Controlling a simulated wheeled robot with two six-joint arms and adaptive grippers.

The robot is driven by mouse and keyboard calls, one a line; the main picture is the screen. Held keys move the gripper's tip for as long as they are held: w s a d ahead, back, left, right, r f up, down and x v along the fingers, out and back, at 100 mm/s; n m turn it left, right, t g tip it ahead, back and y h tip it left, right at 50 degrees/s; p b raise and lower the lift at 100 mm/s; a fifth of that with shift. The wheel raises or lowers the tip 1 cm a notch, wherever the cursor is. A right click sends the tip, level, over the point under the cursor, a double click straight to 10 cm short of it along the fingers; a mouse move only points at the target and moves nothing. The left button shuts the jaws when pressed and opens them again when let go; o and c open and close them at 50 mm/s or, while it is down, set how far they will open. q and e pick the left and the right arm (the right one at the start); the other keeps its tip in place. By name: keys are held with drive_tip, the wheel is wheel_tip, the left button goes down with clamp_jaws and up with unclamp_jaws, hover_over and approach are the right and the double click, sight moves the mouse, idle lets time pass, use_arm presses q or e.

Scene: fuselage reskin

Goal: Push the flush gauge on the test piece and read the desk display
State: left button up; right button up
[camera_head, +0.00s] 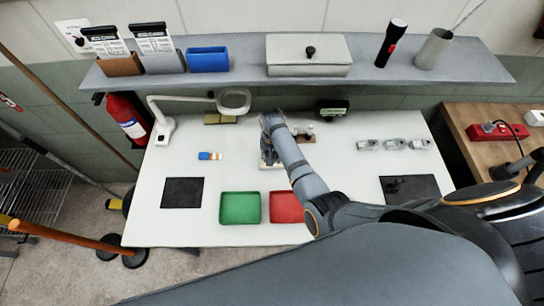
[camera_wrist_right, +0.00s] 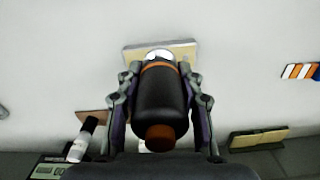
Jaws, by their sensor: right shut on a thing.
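My right gripper (camera_wrist_right: 160,105) is shut on the flush gauge (camera_wrist_right: 160,98), a black cylinder with an orange ring and a brown-orange end. The gauge's silver end lies over the test piece (camera_wrist_right: 130,54), a pale beige plate; I cannot tell whether they touch. In the head view my right gripper (camera_head: 270,140) is above the middle of the white desk, mostly hiding the gauge and part of the test piece (camera_head: 264,165). The desk display (camera_head: 332,107) stands at the back of the desk, its reading too small to make out. My left gripper is not in view.
A green tray (camera_head: 240,222) and red tray (camera_head: 284,207) lie in front. A magnifier lamp (camera_head: 164,130) stands back left; several clear parts (camera_head: 393,145) lie right. A shelf (camera_head: 230,83) overhangs the back.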

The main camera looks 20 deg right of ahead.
drive_tip(key=shift+f+b, duration=0.35)
drive_tip(key=shift+f, duration=0.15)
idle(0.4)
drive_tip(key=shift+s+f, duration=0.1)
idle(1.4)
drive_tip(key=shift+p, duration=0.35)
wheel_tip(320, 180, up, 3)
drive_tip(key=p, duration=0.3)
drive_tip(key=shift+f, duration=0.1)
wheel_tip(320, 180, up, 2)
drive_tip(key=shift+r+p, duration=0.2)
drive_tip(key=shift+p, duration=0.85)
drive_tip(key=shift+r, duration=0.95)
